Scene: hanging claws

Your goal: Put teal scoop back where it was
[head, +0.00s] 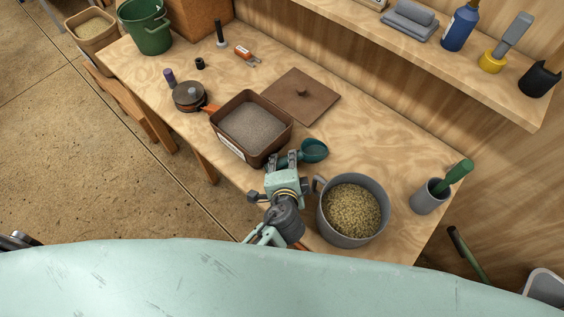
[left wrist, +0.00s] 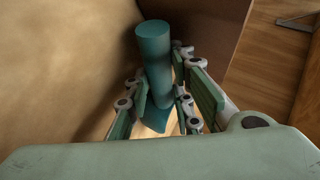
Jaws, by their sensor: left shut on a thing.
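The teal scoop (head: 314,150) is over the table between a brown bin of grey grains (head: 239,155) and a grey pot of yellowish pellets (head: 380,222). My left gripper (head: 284,161) is shut on its handle, and the scoop's bowl points to the upper right in the head view. In the left wrist view the teal handle (left wrist: 155,48) stands between the fingers of my left gripper (left wrist: 160,100). I cannot tell whether the scoop touches the table. My right gripper is not in view.
A brown lid (head: 301,95) lies behind the bin. A grey cup with a green-handled tool (head: 429,197) stands right of the pot. A lidded round pot (head: 188,97) is left of the bin. The wooden table (head: 375,130) is clear behind the scoop. A shelf (head: 440,55) overhangs the back.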

